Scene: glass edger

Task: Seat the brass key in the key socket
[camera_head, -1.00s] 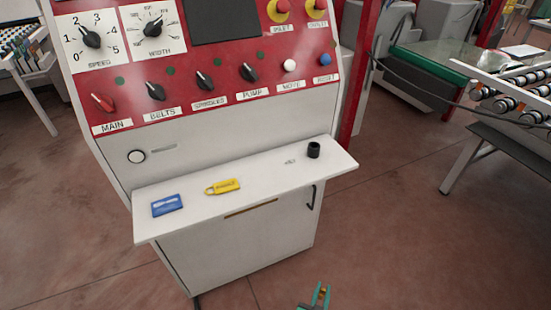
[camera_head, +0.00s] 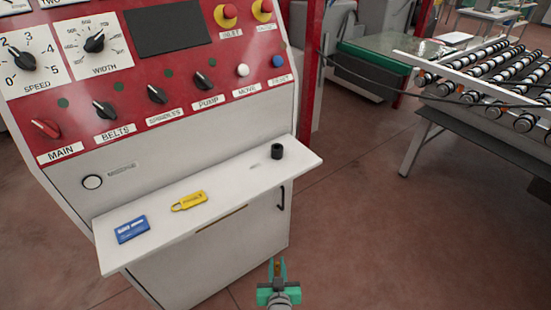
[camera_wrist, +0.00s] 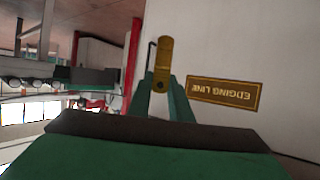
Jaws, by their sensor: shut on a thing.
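In the head view my gripper (camera_head: 278,268) is low in the picture, in front of and below the shelf's right part, with a small brownish bit of the key between the fingers. A round pale fitting with a dark rim (camera_head: 92,182), which looks like the key socket, is on the white panel face under the MAIN knob. A small unreadable label is beside it. The key is well apart from it.
The white shelf (camera_head: 235,186) juts out below the panel. It bears a blue card (camera_head: 131,229), a yellow padlock-shaped tag (camera_head: 190,201) and a black cylinder (camera_head: 277,151). A roller table (camera_head: 500,95) stands at right. Floor between is clear. The wrist view shows an EDGING LINE plate (camera_wrist: 223,93).

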